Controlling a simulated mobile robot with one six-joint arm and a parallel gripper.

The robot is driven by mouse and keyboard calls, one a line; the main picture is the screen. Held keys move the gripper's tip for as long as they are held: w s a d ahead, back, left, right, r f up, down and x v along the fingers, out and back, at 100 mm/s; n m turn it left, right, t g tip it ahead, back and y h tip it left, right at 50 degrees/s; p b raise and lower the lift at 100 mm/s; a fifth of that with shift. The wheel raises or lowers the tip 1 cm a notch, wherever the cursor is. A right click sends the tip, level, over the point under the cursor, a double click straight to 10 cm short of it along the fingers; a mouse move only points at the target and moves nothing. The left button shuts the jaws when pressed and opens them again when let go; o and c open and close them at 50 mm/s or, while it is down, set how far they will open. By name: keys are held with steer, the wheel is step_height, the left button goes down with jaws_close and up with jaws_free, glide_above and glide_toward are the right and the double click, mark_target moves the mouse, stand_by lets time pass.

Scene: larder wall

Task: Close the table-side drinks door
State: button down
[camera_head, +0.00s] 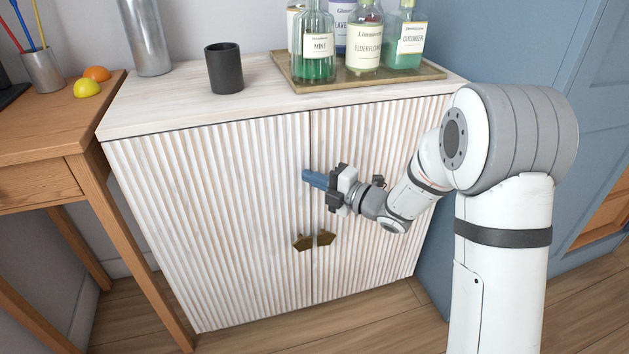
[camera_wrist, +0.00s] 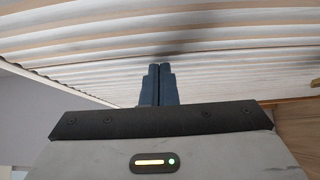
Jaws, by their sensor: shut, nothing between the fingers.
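The table-side drinks door (camera_head: 215,220) is the left one of two fluted whitewashed doors on a low cabinet. It looks flush, or nearly so, with the right door (camera_head: 365,135) along the centre seam.
A wooden table (camera_head: 40,140) stands close by on the left. On the cabinet top (camera_head: 165,95) are a dark cup (camera_head: 224,68), a metal vase (camera_head: 146,35) and a tray (camera_head: 290,82) of bottles. A blue wall panel (camera_head: 440,240) lies to the right. The floor (camera_head: 370,320) in front is clear.

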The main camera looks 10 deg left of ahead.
steer(key=s+a+p+v, duration=0.1)
steer(key=v, duration=1.2)
steer(key=w+d+r+m+t+h+p, duration=0.4)
steer(key=d+r+m+h+p, duration=0.25)
steer(key=r+p, duration=0.3)
steer(key=s+d+r+m+h+p, duration=0.3)
steer(key=d+r+m+h+p, duration=0.65)
steer(key=r+m, duration=0.2)
steer(key=s+r+m+g+p, duration=0.4)
steer(key=s+r+m+p, duration=0.1)
steer(key=s, duration=0.6)
steer(key=s+r+m+g+p, duration=0.4)
steer(key=s+r+m+p, duration=0.2)
steer(key=s, duration=0.5)
steer(key=shift+d+m+h+p, duration=0.3)
steer(key=shift+m+p, duration=0.1)
steer(key=shift+m, duration=0.8)
